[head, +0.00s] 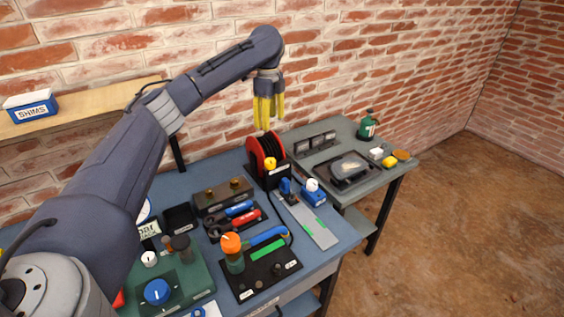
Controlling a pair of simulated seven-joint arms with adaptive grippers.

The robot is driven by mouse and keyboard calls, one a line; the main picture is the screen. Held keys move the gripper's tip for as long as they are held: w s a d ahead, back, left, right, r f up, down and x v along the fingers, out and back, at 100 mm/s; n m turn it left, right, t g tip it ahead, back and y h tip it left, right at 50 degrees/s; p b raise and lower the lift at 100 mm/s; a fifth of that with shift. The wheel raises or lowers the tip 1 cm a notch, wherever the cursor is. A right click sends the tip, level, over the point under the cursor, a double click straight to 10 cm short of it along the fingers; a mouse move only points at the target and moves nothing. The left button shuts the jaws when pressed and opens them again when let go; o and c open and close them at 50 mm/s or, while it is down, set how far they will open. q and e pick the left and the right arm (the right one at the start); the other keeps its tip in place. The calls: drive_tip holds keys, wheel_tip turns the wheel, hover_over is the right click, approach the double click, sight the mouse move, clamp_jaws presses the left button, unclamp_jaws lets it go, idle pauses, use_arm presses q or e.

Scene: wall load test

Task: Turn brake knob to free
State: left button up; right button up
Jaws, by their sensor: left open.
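A red and black reel (266,150) stands at the back right of the blue workbench. A small yellow knob (270,164) sits on its front, above a small label too small to read; it looks like the brake knob, but I cannot tell its setting. My left gripper (268,126) has yellow fingers that point down. It is open and empty, above and close to the reel in the picture; I cannot tell the exact gap. My right gripper is not in view.
A grey side table (330,127) with a tray (350,170) and a green bottle (368,125) stands to the right. Pliers (220,228), an orange-topped knob (231,243) and a blue dial (157,291) are on the bench. A brick wall is behind.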

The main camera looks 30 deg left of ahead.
sight(270, 161)
use_arm(q)
wheel_tip(270, 161, down, 17)
drive_tip(key=shift+a+f, duration=0.1)
drive_tip(key=shift+a, duration=0.05)
idle(0.5)
